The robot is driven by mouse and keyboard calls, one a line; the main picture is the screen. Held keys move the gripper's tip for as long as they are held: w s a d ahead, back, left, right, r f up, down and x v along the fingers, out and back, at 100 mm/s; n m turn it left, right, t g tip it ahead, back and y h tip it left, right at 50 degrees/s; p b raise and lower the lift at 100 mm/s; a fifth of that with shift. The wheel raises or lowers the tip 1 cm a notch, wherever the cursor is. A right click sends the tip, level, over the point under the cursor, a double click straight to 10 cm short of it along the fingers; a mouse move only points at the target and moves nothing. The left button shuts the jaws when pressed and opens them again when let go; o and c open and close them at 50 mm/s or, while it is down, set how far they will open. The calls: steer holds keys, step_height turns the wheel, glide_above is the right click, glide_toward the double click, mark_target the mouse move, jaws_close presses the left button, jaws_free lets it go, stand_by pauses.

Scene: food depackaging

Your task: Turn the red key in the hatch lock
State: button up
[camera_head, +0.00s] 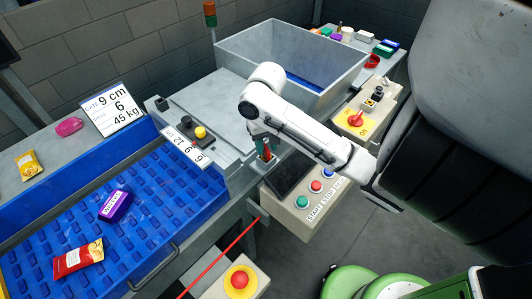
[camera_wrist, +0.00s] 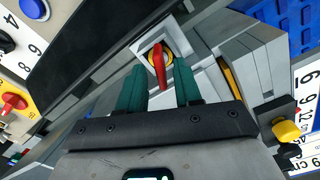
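The red key (camera_wrist: 158,66) stands in a lock with a yellow ring (camera_wrist: 167,57) on a pale grey block. My gripper (camera_wrist: 160,70) has two teal fingers pointing at the lock. They are apart, one on each side of the key, with a visible gap to it on both sides. I cannot tell whether the fingertips reach the key's depth. In the head view my gripper (camera_head: 263,148) is beside the grey hatch housing, above the button panel. A bit of red shows by the fingers there, but the lock is largely hidden.
A button panel (camera_head: 291,222) with a dark screen (camera_head: 290,173) is just below my gripper. A yellow knob (camera_head: 200,132) and a scale plate (camera_head: 186,146) are to its left. A blue conveyor (camera_head: 150,240) carries packets. A large grey bin (camera_head: 300,50) stands behind my arm.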

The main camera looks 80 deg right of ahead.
steer(key=shift+r, duration=2.65)
